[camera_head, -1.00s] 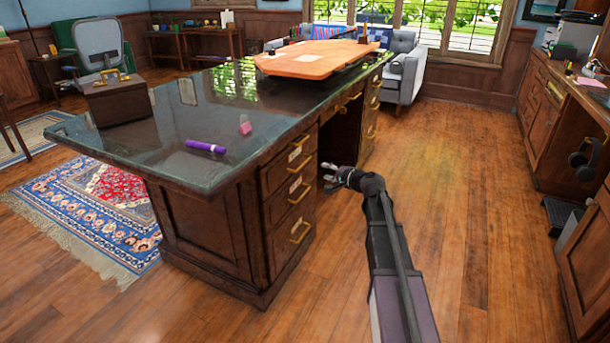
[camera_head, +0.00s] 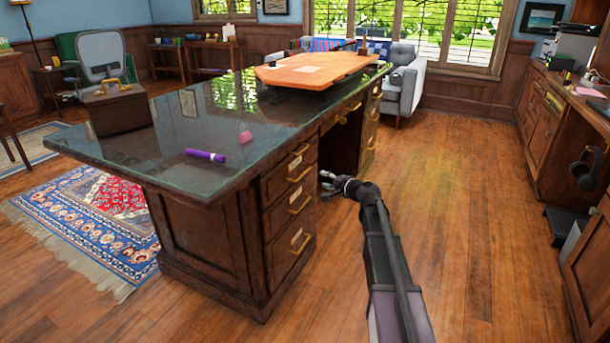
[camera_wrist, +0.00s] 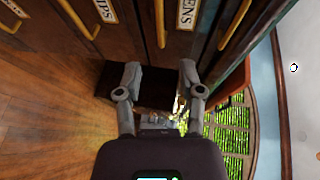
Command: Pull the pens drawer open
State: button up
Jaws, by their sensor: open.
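In the wrist view a label ending in "ENS" (camera_wrist: 187,14) sits on a dark wood drawer front, partly cut off by the top edge. A brass bar handle (camera_wrist: 160,22) runs beside that label. My gripper shows in the wrist view (camera_wrist: 160,70) with its two fingers apart and nothing between them. The fingertips are clear of the handle.
Another label ending in "IPS" (camera_wrist: 104,10) marks a neighbouring drawer. The desk's glass top (camera_head: 170,140) holds a purple marker (camera_head: 205,155), a pink object (camera_head: 245,137) and a dark box (camera_head: 118,108). Open wood floor (camera_head: 460,190) lies right of the desk, before a side cabinet (camera_head: 545,130).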

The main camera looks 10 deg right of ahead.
aim_at(305, 172)
jog(key=b+x, duration=0.2)
jog(key=x, duration=0.9)
jog(key=shift+w+a+f, duration=0.15)
jog(key=shift+w, duration=0.1)
grip_shut()
